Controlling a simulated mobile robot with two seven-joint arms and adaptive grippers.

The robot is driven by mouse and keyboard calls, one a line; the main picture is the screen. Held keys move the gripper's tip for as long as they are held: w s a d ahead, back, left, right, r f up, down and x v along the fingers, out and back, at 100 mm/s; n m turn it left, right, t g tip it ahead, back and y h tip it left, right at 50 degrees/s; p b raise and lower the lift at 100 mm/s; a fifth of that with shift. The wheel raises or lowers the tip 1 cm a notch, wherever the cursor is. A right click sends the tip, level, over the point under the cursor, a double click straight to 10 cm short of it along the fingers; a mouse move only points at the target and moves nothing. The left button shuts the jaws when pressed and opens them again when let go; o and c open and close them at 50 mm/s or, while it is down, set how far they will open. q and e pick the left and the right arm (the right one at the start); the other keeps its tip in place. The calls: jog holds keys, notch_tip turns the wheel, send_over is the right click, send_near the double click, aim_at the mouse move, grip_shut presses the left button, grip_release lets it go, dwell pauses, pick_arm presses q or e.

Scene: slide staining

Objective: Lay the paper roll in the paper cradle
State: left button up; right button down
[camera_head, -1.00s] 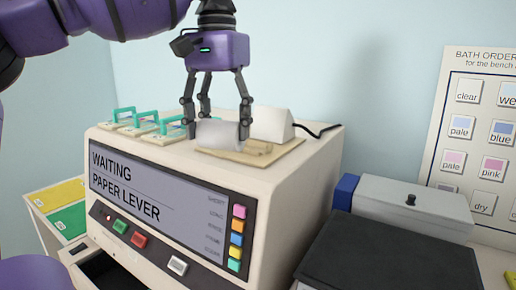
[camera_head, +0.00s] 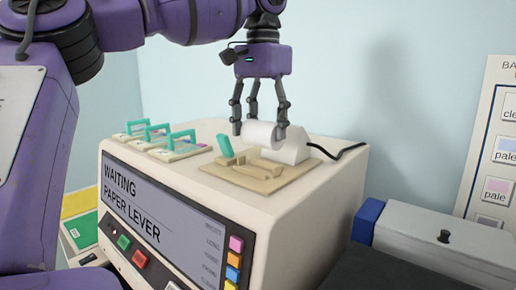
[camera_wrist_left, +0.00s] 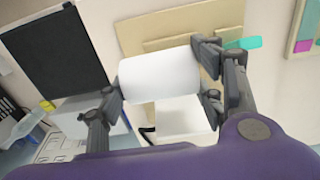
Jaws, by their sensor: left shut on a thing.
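The white paper roll (camera_head: 260,134) is clamped crosswise between the fingers of my left gripper (camera_head: 259,129), one finger at each end. It is held just behind the tan cradle (camera_head: 245,180) on top of the machine, in front of a white wedge-shaped block (camera_head: 293,151). A teal lever (camera_head: 226,147) stands tilted at the cradle's left. The wrist view shows the roll (camera_wrist_left: 160,75) between the fingers, with the tan cradle (camera_wrist_left: 165,25) beyond it and the teal lever (camera_wrist_left: 243,43) at the right. My right gripper is not in view.
The machine's screen (camera_head: 165,205) reads WAITING, PAPER LEVER. Several teal-handled slide holders (camera_head: 178,148) sit on its top at the left. A black cable (camera_head: 340,151) runs behind the block. A grey box (camera_head: 430,240) stands at the right.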

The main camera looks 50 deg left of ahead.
aim_at(258, 134)
pick_arm(q)
jog(key=shift+w+a+f, duration=0.15)
jog(key=shift+a+f, duration=0.3)
jog(key=shift+f, duration=0.15)
jog(key=shift+w+a+f, duration=0.25)
jog(key=shift+a+f, duration=0.3)
jog(key=shift+f, duration=0.15)
notch_tip(258, 134, down, 3)
jog(key=shift+w+a+f, duration=0.1)
jog(key=shift+a+f, duration=0.05)
jog(key=shift+f, duration=0.05)
jog(key=o, duration=1.2)
jog(key=shift+f, duration=0.15)
jog(key=shift+o, duration=0.2)
notch_tip(258, 134, up, 12)
jog(key=shift+r, duration=0.2)
